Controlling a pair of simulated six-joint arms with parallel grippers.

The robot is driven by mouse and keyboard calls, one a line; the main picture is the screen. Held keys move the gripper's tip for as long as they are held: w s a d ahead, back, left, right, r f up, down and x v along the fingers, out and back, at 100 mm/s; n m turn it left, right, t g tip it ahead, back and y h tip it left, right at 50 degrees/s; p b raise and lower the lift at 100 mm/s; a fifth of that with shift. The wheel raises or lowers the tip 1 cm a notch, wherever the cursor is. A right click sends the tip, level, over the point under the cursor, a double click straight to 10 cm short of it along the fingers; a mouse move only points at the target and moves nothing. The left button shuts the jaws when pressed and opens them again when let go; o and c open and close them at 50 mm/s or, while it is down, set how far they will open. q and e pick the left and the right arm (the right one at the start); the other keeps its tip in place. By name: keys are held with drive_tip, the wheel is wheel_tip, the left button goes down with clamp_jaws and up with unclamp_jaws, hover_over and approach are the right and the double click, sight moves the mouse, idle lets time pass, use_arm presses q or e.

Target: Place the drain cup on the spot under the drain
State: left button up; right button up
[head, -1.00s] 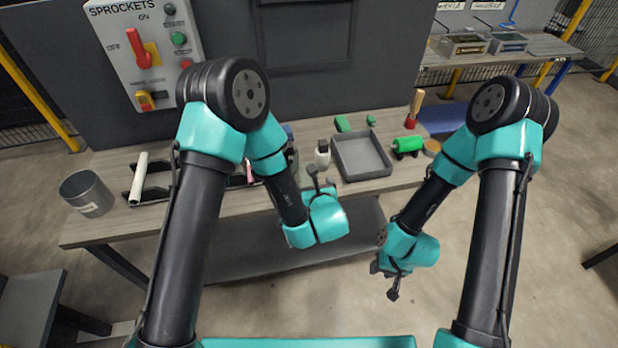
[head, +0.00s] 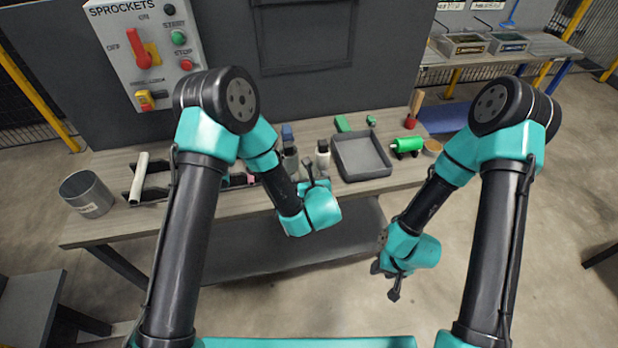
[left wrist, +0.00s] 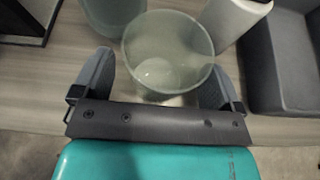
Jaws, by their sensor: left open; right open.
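A clear, see-through cup (left wrist: 168,85), which looks like the drain cup, stands on the table in the left wrist view. My left gripper (left wrist: 162,64) is open, with one finger at each side of the cup; I cannot tell whether they touch it. In the head view my left gripper (head: 317,172) is at the table's front edge, and I cannot make out the cup there. My right gripper (head: 391,279) is open and empty, low in front of the table. I cannot pick out the drain or its spot.
Bottles (head: 323,153) stand just behind my left gripper, next to a grey tray (head: 362,175). A metal bin (head: 86,195) stands at the table's left end. A control panel (head: 145,55) is at the back.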

use_arm(q)
drive_tip(key=shift+c, duration=0.2)
drive_tip(key=c, duration=1)
drive_tip(key=shift+c, duration=0.2)
